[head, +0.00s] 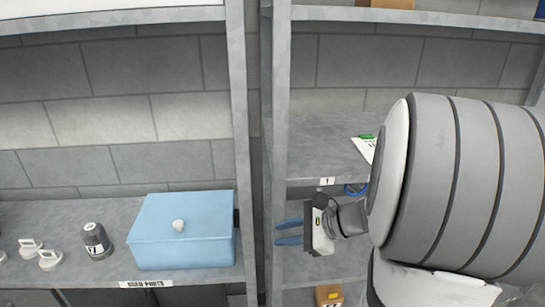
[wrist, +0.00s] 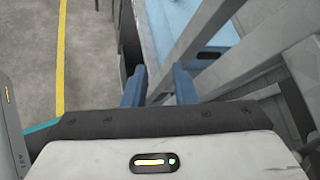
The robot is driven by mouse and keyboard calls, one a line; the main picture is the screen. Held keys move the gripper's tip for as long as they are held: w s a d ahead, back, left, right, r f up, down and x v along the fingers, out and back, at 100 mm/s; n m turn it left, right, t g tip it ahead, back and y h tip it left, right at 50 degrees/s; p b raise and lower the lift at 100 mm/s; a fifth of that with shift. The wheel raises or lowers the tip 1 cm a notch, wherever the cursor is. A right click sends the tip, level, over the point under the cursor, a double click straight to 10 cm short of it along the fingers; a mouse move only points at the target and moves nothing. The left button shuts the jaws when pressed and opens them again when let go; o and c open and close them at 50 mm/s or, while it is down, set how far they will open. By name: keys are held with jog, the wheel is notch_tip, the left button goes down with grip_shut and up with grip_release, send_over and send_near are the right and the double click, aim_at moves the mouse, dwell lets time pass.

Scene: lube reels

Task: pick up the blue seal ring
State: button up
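The blue seal ring (head: 356,189) lies on the shelf marked 1, near its front edge. My arm hides part of it in the head view. My gripper (head: 288,232) is in front of the shelf unit, lower and to the left of the ring, with its blue fingers pointing left. The fingers are apart with nothing between them. In the wrist view my gripper (wrist: 160,85) shows two spread blue fingers, and the ring is not visible there.
A grey upright (head: 281,110) stands between the shelf bays. A light blue box (head: 182,232), a dark canister (head: 96,241) and pale parts (head: 48,259) stand on the left shelf. A white card (head: 364,148) lies behind the ring. A cardboard box (head: 328,295) is below.

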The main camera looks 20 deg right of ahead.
jog(key=w+d+m+t+h, duration=0.1)
jog(key=w+d+m+t, duration=0.1)
jog(key=d+m+t, duration=0.3)
jog(key=w+d+m+t+h, duration=0.1)
jog(key=w+d+m, duration=0.1)
jog(key=d+m, duration=0.35)
jog(key=m+t+h, duration=0.5)
jog(key=m+h, duration=0.3)
send_near(367, 184)
jog(key=w, duration=0.1)
jog(key=w+p, duration=0.1)
jog(key=w, duration=0.2)
jog(key=w+p, duration=0.2)
jog(key=w, duration=0.2)
jog(key=shift+d+r+p, duration=0.1)
jog(key=shift+r+p, duration=0.15)
jog(key=shift+p, duration=0.05)
jog(key=shift+w+f, duration=0.1)
jog(key=shift+w, duration=0.35)
jog(key=shift+s, duration=0.1)
grip_shut()
